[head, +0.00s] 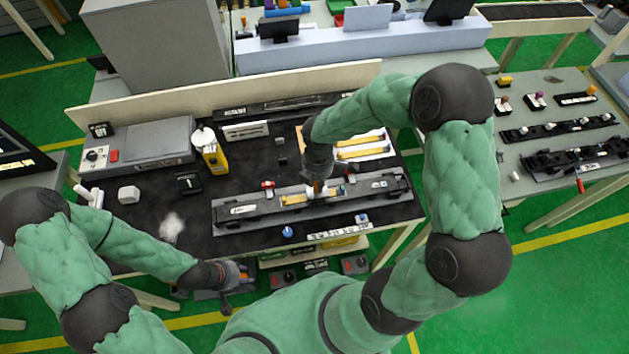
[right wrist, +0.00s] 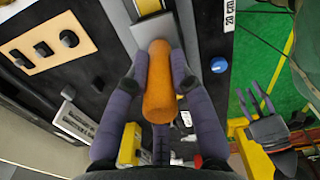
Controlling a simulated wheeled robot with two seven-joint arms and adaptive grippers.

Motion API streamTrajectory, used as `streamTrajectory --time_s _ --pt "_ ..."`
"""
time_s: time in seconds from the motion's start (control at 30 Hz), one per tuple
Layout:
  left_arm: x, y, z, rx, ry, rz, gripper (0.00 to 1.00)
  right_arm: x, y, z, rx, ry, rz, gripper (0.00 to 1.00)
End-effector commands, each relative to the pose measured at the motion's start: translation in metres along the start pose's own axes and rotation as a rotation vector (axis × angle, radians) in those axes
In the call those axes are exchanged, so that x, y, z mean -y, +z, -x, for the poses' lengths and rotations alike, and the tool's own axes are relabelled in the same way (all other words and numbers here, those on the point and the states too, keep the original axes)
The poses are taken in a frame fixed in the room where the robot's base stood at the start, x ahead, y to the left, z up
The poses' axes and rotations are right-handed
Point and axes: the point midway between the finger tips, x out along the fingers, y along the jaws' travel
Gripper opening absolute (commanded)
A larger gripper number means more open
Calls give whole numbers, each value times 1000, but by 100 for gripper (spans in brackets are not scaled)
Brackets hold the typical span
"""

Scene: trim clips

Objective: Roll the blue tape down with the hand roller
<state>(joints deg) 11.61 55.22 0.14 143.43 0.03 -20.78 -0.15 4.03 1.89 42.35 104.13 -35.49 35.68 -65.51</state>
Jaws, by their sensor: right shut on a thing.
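My right gripper (head: 318,180) is shut on the hand roller, whose orange handle (right wrist: 160,85) stands between its fingers in the right wrist view. The white roller end (head: 316,191) is down at the long grey fixture (head: 240,210), beside a yellowish strip (head: 295,199). I cannot tell whether it touches. A small blue spot (head: 344,188) shows on the fixture just right of the roller. I cannot tell if it is the blue tape. My left gripper (head: 236,277) is empty and appears open, off the table's front edge.
A blue knob (head: 287,232) and a ruler strip (head: 338,231) lie in front of the fixture. A yellow bottle (head: 214,157), a grey box (head: 152,141) and a white cloth (head: 171,227) are to the left. A tray with yellow strips (head: 362,147) lies behind.

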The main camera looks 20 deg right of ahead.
Motion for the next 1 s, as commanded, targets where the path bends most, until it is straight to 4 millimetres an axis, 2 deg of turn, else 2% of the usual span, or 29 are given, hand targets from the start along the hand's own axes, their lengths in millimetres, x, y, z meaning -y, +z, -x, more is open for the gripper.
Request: streamTrajectory --time_s 1.0 --pt "-2 0 6 0 0 0 40 10 29 -2 -1 -6 1 0"
